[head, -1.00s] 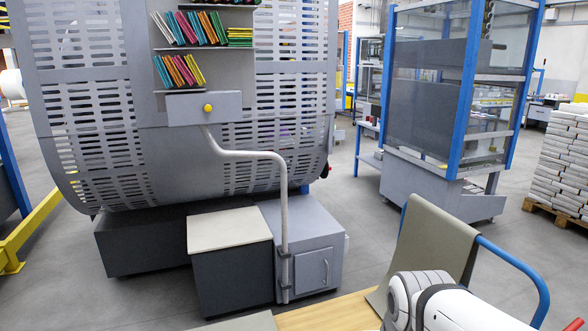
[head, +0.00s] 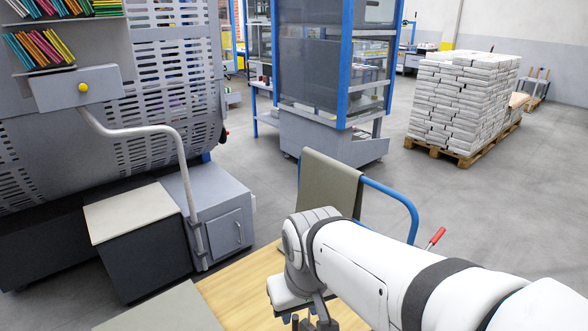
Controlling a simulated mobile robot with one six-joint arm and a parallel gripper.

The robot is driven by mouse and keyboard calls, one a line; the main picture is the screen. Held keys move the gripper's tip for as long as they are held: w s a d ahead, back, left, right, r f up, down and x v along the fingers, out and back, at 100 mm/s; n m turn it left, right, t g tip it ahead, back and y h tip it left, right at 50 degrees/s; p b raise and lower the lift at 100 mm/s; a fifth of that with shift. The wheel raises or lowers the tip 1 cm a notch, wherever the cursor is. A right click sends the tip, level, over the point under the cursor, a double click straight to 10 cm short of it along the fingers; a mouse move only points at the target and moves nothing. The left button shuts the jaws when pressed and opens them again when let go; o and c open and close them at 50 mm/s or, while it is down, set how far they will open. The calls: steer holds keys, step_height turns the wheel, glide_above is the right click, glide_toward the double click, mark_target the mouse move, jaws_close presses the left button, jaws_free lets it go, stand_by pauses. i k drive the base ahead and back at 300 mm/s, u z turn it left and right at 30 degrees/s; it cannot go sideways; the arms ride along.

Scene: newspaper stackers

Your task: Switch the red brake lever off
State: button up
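The red brake lever (head: 434,237) shows its red handle on a thin metal rod, tilted up to the right. It sits just behind my white arm, right of the blue cart handle (head: 408,210). The lever's lower end is hidden by the arm. My gripper (head: 310,322) points down over the wooden surface at the bottom edge, left of the lever and well apart from it. Its fingertips are cut off by the frame, so I cannot tell if it is open.
A grey-green cloth (head: 330,195) hangs over the cart's back frame. A wooden surface (head: 240,280) lies below my gripper. A grey machine with a pipe (head: 160,130) stands left. A pallet of stacked papers (head: 462,105) stands back right. The floor on the right is clear.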

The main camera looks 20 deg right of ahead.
mark_target(436, 237)
steer(key=z, duration=1.6)
steer(key=k, duration=0.65)
steer(key=z, duration=0.7)
steer(key=i, duration=1.85)
steer(key=u, duration=0.65)
